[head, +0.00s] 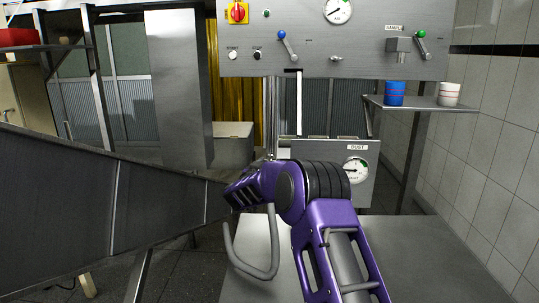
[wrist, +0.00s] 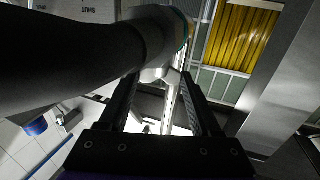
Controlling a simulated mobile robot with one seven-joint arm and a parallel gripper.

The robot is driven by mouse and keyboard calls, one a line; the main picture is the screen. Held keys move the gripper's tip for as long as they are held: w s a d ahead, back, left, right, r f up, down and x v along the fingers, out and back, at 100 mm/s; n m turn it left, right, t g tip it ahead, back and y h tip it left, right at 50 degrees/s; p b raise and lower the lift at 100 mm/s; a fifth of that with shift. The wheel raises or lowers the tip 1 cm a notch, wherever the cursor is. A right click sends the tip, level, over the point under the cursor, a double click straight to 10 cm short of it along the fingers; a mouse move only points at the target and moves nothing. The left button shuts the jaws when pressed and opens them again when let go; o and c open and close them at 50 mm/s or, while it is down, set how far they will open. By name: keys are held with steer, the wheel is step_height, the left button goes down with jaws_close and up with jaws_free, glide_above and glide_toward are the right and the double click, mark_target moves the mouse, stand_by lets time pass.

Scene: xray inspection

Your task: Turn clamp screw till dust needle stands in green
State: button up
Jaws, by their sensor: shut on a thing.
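In the wrist view my gripper (wrist: 161,80) has its two dark fingers around a pale metal piece (wrist: 168,76) at the fingertips. This looks like the clamp screw; its outline is partly covered. A thick dark cylinder with a teal ring (wrist: 182,38) crosses just beyond the fingers. In the head view my purple arm hides the gripper and the screw. The dust gauge (head: 355,170) sits on a grey box (head: 309,150) labelled DUST, right of the arm's joint. Its dark needle appears to point left, away from the green patch at the upper right.
A steel panel (head: 300,62) with a blue-knobbed lever (head: 282,35), a green-knobbed lever (head: 421,34) and another gauge (head: 339,10) hangs above. Blue (head: 394,93) and white (head: 448,94) cups stand on a shelf (head: 425,104) at right. A steel chute (head: 60,200) fills the left.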

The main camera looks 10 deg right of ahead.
steer(key=shift+w+a+r+m+g+h+p, duration=0.1)
steer(key=shift+m+g+h+p, duration=0.2)
steer(key=shift+m+g+h, duration=0.15)
steer(key=shift+a+r+m+g+h+p, duration=0.1)
steer(key=shift+m+g+h+p, duration=0.2)
steer(key=shift+h, duration=0.25)
steer(key=shift+w+f+m+g+h+p, duration=0.15)
steer(key=shift+m+g+h+p, duration=0.3)
steer(key=shift+m+g+h, duration=1.2)
steer(key=shift+g+h, duration=0.1)
steer(key=shift+h, duration=0.05)
steer(key=o, duration=1.4)
steer(key=shift+v, duration=3.8)
steer(key=shift+c, duration=0.3)
